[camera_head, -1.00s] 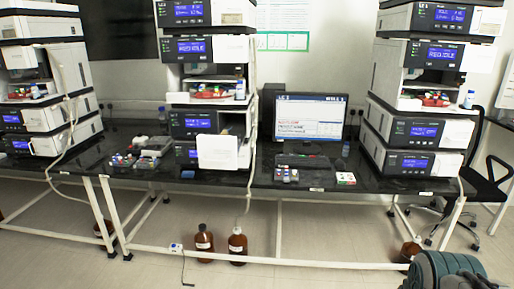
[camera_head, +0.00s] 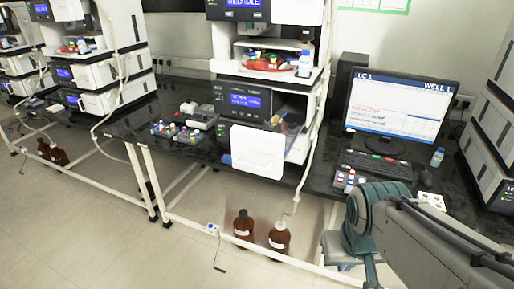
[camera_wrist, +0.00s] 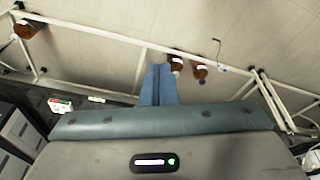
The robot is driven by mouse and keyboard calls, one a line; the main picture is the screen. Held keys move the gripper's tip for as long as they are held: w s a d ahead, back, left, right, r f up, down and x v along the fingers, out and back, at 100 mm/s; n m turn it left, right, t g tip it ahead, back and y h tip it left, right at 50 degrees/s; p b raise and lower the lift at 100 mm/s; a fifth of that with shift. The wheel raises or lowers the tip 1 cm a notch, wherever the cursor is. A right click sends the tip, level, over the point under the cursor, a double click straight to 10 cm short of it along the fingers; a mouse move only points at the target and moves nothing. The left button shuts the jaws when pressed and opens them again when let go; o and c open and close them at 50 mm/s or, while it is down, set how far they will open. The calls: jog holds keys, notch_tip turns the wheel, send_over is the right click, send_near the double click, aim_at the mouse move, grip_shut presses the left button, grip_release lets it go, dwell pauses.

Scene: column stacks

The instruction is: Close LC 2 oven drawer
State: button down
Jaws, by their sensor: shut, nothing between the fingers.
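A white drawer front (camera_head: 257,150) with a handle stands pulled out from the lower part of the middle instrument stack (camera_head: 241,97) in the head view. Its open interior shows behind it, at the right. I cannot read a label that names this stack LC 2. My gripper shows in the wrist view as two blue fingers (camera_wrist: 160,70) pressed together with nothing between them. They point over the floor near the bench's front rail, apart from the drawer. In the head view my arm comes in at the lower right, away from the drawer. The drawer is not in the wrist view.
A monitor (camera_head: 399,111) and keyboard (camera_head: 376,164) stand on the black bench right of the stack. Vials (camera_head: 178,133) lie to its left. Two brown bottles (camera_head: 279,237) stand on the floor by the white front rail. Floor at the lower left is clear.

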notch_tip(320, 180, down, 4)
jog(key=w+d+n+h+b, duration=0.1)
jog(key=w+n+h+b, duration=0.1)
jog(key=n+h+b, duration=0.35)
jog(key=n+t+b, duration=0.7)
jog(key=n+t, duration=0.7)
jog(key=n, duration=1.2)
send_near(279, 163)
jog(key=x, duration=0.6)
jog(key=shift+w, duration=0.4)
jog(key=shift+d+f, duration=0.1)
